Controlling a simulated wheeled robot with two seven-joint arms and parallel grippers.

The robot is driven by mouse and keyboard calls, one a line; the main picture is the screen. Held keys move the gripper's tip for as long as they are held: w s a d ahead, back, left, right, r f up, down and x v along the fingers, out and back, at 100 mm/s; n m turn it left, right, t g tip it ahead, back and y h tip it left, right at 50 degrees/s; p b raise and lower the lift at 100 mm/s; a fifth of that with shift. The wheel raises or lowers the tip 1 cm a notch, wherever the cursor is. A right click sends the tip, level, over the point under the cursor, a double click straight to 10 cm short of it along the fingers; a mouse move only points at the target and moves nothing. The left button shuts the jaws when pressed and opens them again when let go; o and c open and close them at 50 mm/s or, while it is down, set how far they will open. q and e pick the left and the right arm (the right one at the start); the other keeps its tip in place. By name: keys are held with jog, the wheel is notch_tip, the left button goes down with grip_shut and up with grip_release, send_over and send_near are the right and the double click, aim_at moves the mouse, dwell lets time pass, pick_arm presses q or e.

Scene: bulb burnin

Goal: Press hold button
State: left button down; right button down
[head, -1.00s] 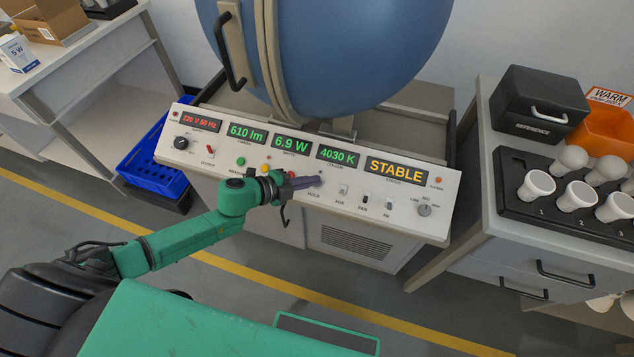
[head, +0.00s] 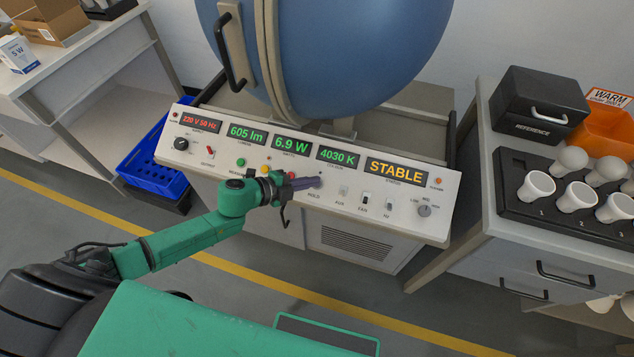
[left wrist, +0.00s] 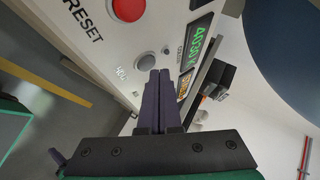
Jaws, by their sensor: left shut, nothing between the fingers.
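The white control panel (head: 400,192) slopes in front of the blue sphere. Its HOLD label (head: 313,196) shows just below the fingers of my left gripper (head: 318,182), which hide the button in the head view. In the left wrist view a round grey button (left wrist: 146,61) sits beside the HOLD label (left wrist: 121,73). The shut, empty fingertips of my left gripper (left wrist: 158,73) are right at its edge; I cannot tell if they touch or press it. My right gripper is not in view.
A red RESET button (left wrist: 129,8) is close by. Toggle switches (head: 366,198) and a knob (head: 424,211) are right of the fingers. The blue sphere (head: 335,50) rises behind the panel. A bulb tray (head: 520,207) stands on the right bench.

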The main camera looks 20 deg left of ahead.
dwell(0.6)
pick_arm(q)
jog(key=shift+w+f+b, duration=0.2)
jog(key=shift+f+b, duration=0.1)
jog(key=shift+f, duration=0.15)
jog(key=shift+r, duration=0.1)
jog(key=shift+s+r+p, duration=0.2)
jog(key=shift+r+p, duration=0.15)
jog(key=shift+p, duration=0.2)
notch_tip(320, 180, up, 5)
jog(key=s+p, duration=0.2)
jog(key=p, duration=0.4)
jog(key=shift+s+r, duration=0.2)
jog(key=shift+s, duration=0.15)
jog(key=shift+a, duration=0.1)
